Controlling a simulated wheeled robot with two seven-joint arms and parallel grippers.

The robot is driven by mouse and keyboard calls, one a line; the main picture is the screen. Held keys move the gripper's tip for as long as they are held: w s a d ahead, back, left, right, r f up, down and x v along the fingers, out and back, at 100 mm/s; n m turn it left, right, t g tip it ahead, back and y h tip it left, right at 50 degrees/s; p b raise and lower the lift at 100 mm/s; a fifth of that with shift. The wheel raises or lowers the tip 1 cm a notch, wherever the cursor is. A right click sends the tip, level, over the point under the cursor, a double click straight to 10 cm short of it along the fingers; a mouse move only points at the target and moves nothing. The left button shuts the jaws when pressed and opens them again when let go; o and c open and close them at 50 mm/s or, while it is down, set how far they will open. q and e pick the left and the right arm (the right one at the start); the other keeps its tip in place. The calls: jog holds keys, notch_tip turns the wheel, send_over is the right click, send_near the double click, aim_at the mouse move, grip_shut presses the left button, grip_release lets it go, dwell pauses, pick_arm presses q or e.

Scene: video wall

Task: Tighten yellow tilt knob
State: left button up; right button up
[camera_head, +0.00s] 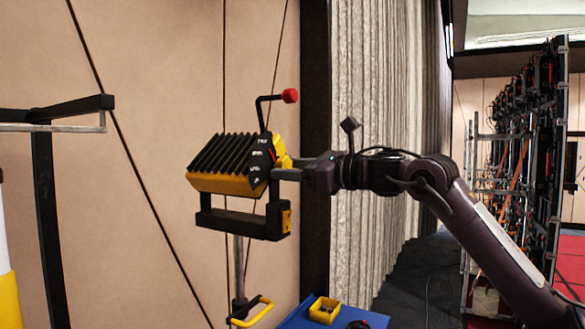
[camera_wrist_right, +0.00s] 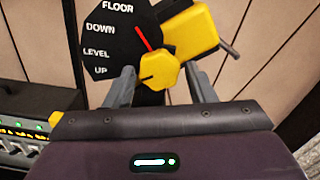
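The yellow tilt knob (camera_wrist_right: 160,73) is a small faceted knob with a dark mark, at the lower edge of a black dial plate (camera_wrist_right: 112,40) reading FLOOR, DOWN, LEVEL and UP. A red pointer line slants across the plate near DOWN. My right gripper (camera_wrist_right: 160,80) is open, with one finger on each side of the knob and a small gap showing on both sides. In the head view my right gripper (camera_head: 287,170) reaches from the right to the plate end of a yellow lamp with black fins (camera_head: 228,165). My left gripper is not in view.
A larger yellow block (camera_wrist_right: 190,32) with a metal bar sits beside the dial. A crank with a red ball (camera_head: 290,96) rises above the lamp; a black bracket (camera_head: 240,222) hangs below. A blue surface with a yellow bin (camera_head: 325,309) stands low. A black stand (camera_head: 48,200) is left.

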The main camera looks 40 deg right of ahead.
jog(key=c, duration=0.7)
jog(key=shift+c, duration=0.2)
jog(key=m, duration=1.1)
jog(key=shift+a+r, duration=0.15)
jog(key=shift+a, duration=0.05)
jog(key=m, duration=0.6)
jog(key=shift+s+r+m+p, duration=0.1)
jog(key=shift+m+p, duration=0.2)
jog(key=shift+p, duration=0.05)
jog(key=m, duration=0.6)
jog(key=shift+m, duration=0.3)
